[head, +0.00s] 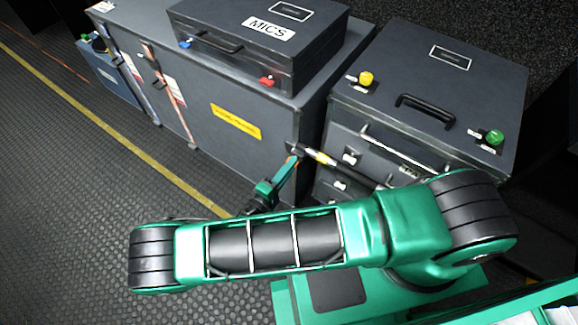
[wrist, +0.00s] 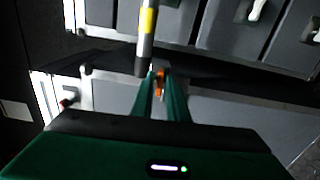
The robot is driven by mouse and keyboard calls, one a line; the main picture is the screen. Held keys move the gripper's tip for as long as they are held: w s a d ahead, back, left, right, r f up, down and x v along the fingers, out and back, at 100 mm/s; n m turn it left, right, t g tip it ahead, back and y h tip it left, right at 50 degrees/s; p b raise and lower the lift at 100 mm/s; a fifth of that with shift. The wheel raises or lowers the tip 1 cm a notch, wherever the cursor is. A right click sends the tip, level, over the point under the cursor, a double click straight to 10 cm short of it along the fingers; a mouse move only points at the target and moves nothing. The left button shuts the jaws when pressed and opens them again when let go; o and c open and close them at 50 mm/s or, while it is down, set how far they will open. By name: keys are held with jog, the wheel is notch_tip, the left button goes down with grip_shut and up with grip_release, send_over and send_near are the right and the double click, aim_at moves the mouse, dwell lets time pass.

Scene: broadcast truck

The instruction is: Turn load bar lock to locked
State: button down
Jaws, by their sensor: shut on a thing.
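The load bar (head: 319,156), dark with a yellow and pale band, runs across the front of the drawer case. In the wrist view the load bar (wrist: 147,24) comes down from the top and ends in a dark tip just above my fingers. The small orange load bar lock (wrist: 160,80) sits between my green fingertips. My gripper (wrist: 161,76) is shut on it. In the head view my gripper (head: 292,163) reaches the left end of the bar, with a bit of orange at its tip. The lock's exact angle is hard to tell.
A large grey case (head: 245,108) with a yellow label stands left of the bar, carrying a MICS case (head: 265,48). The drawer case (head: 440,75) with a yellow and a green knob stands right. Dark textured floor (head: 90,200) with a yellow line is clear at left.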

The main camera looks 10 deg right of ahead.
jog(key=shift+f+m, duration=0.15)
jog(key=shift+m, duration=0.15)
jog(key=shift+s, duration=0.1)
jog(key=c, duration=1.9)
grip_release()
jog(key=v, duration=1)
jog(key=shift+s+a, duration=0.2)
jog(key=shift+a, duration=0.1)
